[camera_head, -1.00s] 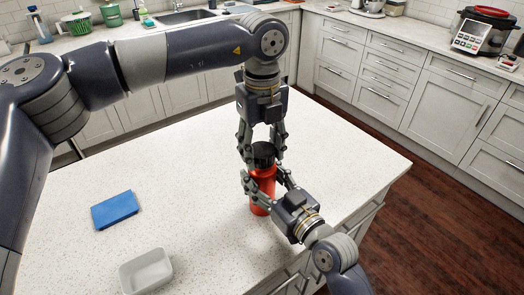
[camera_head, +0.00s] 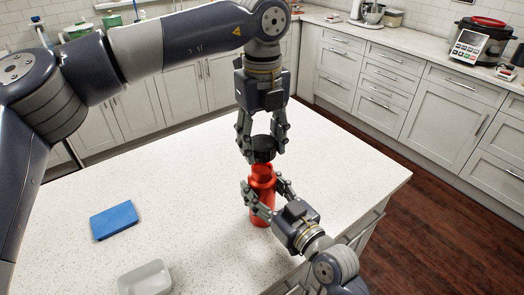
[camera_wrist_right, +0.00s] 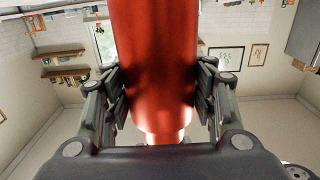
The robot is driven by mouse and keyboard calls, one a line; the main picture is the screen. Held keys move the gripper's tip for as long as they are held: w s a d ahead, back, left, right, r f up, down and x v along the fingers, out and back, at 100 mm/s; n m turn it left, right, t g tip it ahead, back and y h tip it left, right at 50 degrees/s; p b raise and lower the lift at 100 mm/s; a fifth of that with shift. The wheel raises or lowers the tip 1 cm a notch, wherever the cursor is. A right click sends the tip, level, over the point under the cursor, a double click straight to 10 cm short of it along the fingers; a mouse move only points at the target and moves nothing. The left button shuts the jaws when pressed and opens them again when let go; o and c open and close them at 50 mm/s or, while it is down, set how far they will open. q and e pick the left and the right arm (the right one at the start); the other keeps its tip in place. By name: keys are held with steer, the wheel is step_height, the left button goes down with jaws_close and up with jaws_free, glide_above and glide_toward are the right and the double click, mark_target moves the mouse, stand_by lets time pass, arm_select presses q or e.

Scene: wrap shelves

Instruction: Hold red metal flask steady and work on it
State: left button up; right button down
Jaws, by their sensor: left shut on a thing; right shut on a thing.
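The red metal flask (camera_head: 261,208) stands upright near the right side of the white counter. My right gripper (camera_head: 264,188) is shut around its upper body from the front right. In the right wrist view the red flask (camera_wrist_right: 152,65) fills the middle between the two fingers of the right gripper (camera_wrist_right: 160,95), and its narrower neck shows bare. My left gripper (camera_head: 263,142) points down from above and is shut on the black cap (camera_head: 263,156). The cap is just above the flask, with the red neck visible below it.
A blue flat block (camera_head: 114,220) and a pale open dish (camera_head: 145,279) lie on the counter (camera_head: 190,190) to the left. The counter between them and the flask is clear. The counter's right edge is close to the flask.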

steer(key=c, duration=0.6)
jaws_free()
steer(key=v, duration=1.2)
